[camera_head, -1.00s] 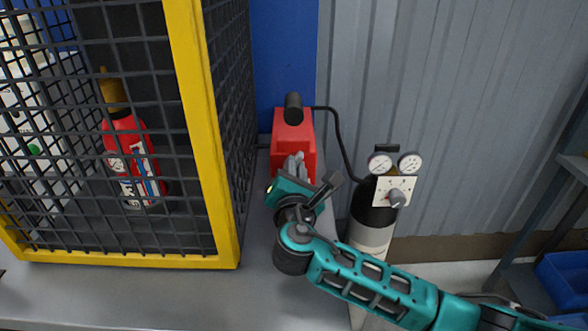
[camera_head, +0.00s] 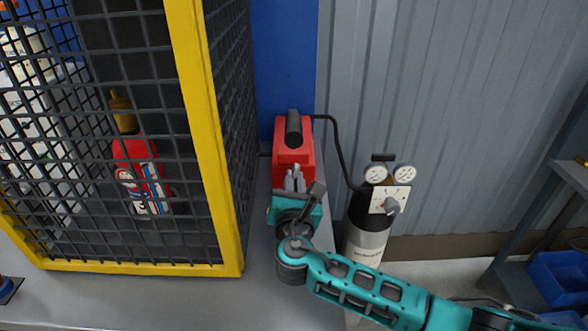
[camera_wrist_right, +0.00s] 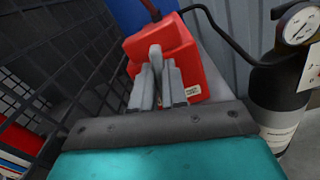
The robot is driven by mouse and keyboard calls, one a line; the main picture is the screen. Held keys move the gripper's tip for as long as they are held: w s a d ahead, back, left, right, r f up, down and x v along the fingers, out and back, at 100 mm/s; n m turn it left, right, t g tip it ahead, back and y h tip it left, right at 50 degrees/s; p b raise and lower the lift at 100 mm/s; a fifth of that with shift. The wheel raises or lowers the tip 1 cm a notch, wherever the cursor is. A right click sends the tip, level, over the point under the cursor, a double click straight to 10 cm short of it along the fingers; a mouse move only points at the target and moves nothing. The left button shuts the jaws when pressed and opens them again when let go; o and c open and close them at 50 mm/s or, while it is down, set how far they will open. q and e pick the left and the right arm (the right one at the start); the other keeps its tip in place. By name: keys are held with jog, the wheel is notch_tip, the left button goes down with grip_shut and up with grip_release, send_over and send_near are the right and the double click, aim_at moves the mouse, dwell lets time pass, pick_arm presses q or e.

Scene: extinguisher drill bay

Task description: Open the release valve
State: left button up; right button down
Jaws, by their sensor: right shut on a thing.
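A red box-shaped unit (camera_head: 293,158) with a black cylinder (camera_head: 294,127) on top stands on the grey bench beside the cage. My right gripper (camera_head: 295,180) is at its front side. In the right wrist view, the fingers (camera_wrist_right: 158,85) are closed around a light grey, round-topped lever (camera_wrist_right: 155,52) in front of the red unit (camera_wrist_right: 165,42). The fingers hide the lever's lower part. I take this lever to be the release valve's handle, but no label confirms it. My left gripper is not in view.
A yellow-framed mesh cage (camera_head: 205,150) stands close to the left, with a red extinguisher (camera_head: 140,175) inside. A black hose (camera_head: 340,145) runs from the red unit to a gas cylinder (camera_head: 368,225) with two gauges and a knob on the right. A corrugated wall is behind.

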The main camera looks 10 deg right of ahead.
jog(key=shift+r+n+p, duration=0.1)
jog(key=shift+n+p, duration=0.2)
jog(key=shift+n, duration=0.3)
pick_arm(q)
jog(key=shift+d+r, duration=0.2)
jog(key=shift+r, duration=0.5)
pick_arm(e)
jog(key=shift+n, duration=0.6)
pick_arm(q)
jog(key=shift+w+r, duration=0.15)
pick_arm(e)
jog(key=shift+n, duration=0.3)
jog(key=c, duration=1.2)
grip_release()
jog(key=shift+o, duration=0.2)
jog(key=shift+s+a, duration=0.1)
jog(key=shift+s, duration=0.1)
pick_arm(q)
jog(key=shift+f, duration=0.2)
pick_arm(e)
jog(key=s, duration=0.4)
jog(key=s+a, duration=0.1)
jog(key=s, duration=0.3)
jog(key=s+a, duration=0.1)
jog(key=s, duration=0.3)
jog(key=shift+s+a, duration=0.1)
jog(key=shift+a, duration=0.1)
